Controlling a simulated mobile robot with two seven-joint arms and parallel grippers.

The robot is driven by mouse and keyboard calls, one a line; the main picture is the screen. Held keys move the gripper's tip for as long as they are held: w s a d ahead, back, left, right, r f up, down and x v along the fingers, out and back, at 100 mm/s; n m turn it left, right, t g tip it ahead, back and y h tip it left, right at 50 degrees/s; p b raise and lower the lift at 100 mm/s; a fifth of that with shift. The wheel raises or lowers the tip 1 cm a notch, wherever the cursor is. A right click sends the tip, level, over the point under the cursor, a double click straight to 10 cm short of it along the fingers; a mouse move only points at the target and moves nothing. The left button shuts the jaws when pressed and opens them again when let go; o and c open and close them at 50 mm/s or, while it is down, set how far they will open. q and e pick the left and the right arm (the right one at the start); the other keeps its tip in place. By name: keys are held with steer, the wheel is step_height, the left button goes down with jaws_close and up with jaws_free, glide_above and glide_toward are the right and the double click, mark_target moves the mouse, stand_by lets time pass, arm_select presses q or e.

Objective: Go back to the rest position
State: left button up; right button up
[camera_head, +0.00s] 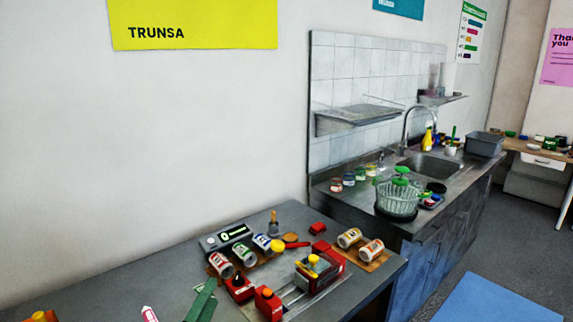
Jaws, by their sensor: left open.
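My left gripper is open, but its outline is hard to tell from the things at the lower edge of the picture. No object can be seen held in it. My right gripper is not in view. The grey worktable (120,284) spreads below me. On it stands a red device with a yellow knob (322,272) and metal rails.
Several labelled jars (243,254) lie behind the red device, near a display box (226,236). Two more jars (349,238) lie on a tan board. The sink counter (335,198) with a green-topped basket (398,196) stands beyond. The table's left part is mostly clear.

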arm_select(q)
steer(key=s+a+f+n+g+y, duration=0.2)
steer(key=s+a+f+n+g, duration=0.1)
steer(key=s+f+n+g, duration=0.25)
steer(key=s+a+f+n+g+y, duration=0.2)
steer(key=s+a+f+n+y, duration=0.15)
steer(key=f+n, duration=0.4)
steer(key=s+f+n+g+h, duration=0.1)
steer(key=s+f+n+g, duration=0.25)
steer(key=s, duration=0.55)
steer(key=s+f+n+g+h, duration=0.1)
steer(key=s+f+n+g, duration=0.25)
steer(key=s, duration=0.45)
steer(key=w+d+f+t+h, duration=0.1)
steer(key=w+d+f+t, duration=0.1)
steer(key=f, duration=0.4)
steer(key=w+d+f+t+h, duration=0.1)
steer(key=w+f+t, duration=0.1)
steer(key=f, duration=0.4)
steer(key=shift+d+t, duration=0.35)
steer(key=shift+t, duration=0.4)
